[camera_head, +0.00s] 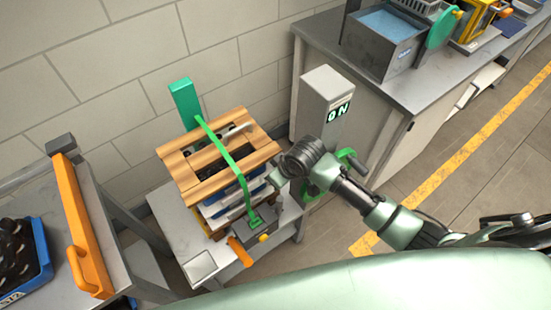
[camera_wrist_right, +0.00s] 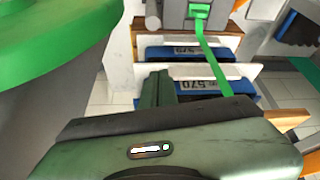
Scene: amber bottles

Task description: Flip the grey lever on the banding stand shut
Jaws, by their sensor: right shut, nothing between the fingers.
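The banding stand (camera_head: 212,262) carries a stack of crates with a slatted wooden top (camera_head: 195,172), held by a green strap (camera_head: 222,150). At its front is a dark grey tensioner box (camera_head: 262,224) with a green buckle. In the right wrist view, a short grey piece with a rounded end (camera_wrist_right: 152,15), possibly the lever, sits beside the box (camera_wrist_right: 182,12); I cannot tell its position. My right gripper (camera_head: 279,184) is shut and empty, beside the stack's right side and above the box. Its dark fingers show in the wrist view (camera_wrist_right: 157,90). My left gripper is out of view.
A grey cabinet (camera_head: 325,85) with a green lit display stands behind my right arm, near a green handle (camera_head: 350,158). Open floor lies right.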

